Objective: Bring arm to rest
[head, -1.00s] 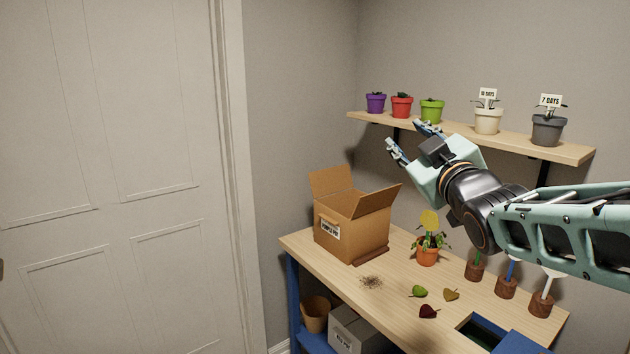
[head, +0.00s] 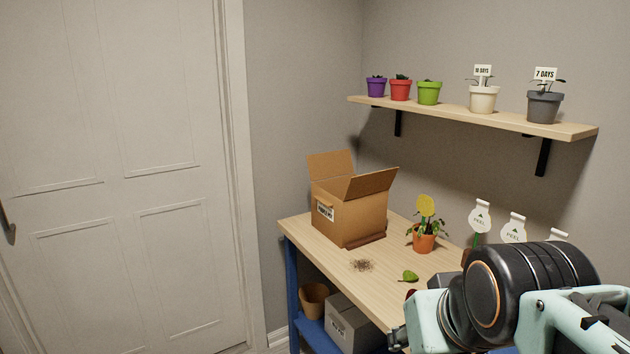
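My arm (head: 535,290) now fills the lower right of the head view, low in front of the bench. Its wrist end points down and to the left. The fingers of my gripper are cut off or hidden at the bottom of the picture, so I cannot see whether they are open or shut, or whether they hold anything. My arm hides the right part of the wooden bench top (head: 312,234).
An open cardboard box (head: 350,215), dirt (head: 362,265), an orange pot (head: 424,243) and a green leaf (head: 409,276) are on the bench. Several pots, including a grey one (head: 543,107), stand on the wall shelf (head: 510,121). White PEEL tags (head: 480,216) rise behind my arm.

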